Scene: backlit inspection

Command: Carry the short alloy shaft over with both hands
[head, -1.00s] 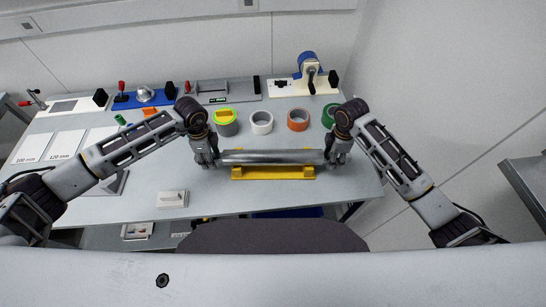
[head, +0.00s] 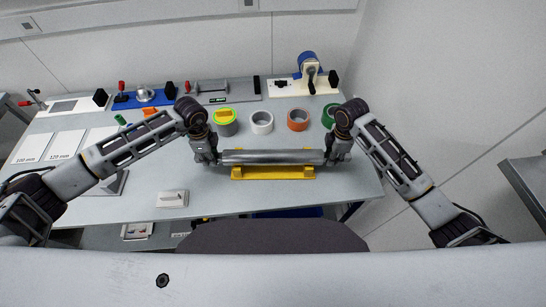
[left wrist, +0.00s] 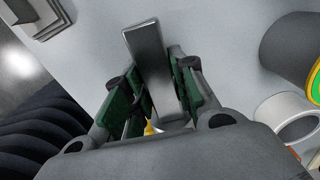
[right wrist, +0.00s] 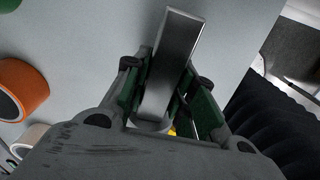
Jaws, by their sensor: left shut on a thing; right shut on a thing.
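The short alloy shaft (head: 272,157) is a grey metal cylinder lying level across the picture, in line with the yellow cradle (head: 272,173). Whether it touches the cradle cannot be told. My left gripper (head: 208,158) is shut on its left end, and my right gripper (head: 336,158) is shut on its right end. In the left wrist view a flat metal end piece (left wrist: 150,60) sits between the green finger pads. In the right wrist view a similar flat end piece (right wrist: 172,60) sits between the pads.
Tape rolls stand behind the shaft: a white one (head: 261,122), an orange one (head: 298,120) and a green one (head: 331,114). A small pale block (head: 172,199) lies at the front left. White cards (head: 65,145) lie at the left. The table's right front is clear.

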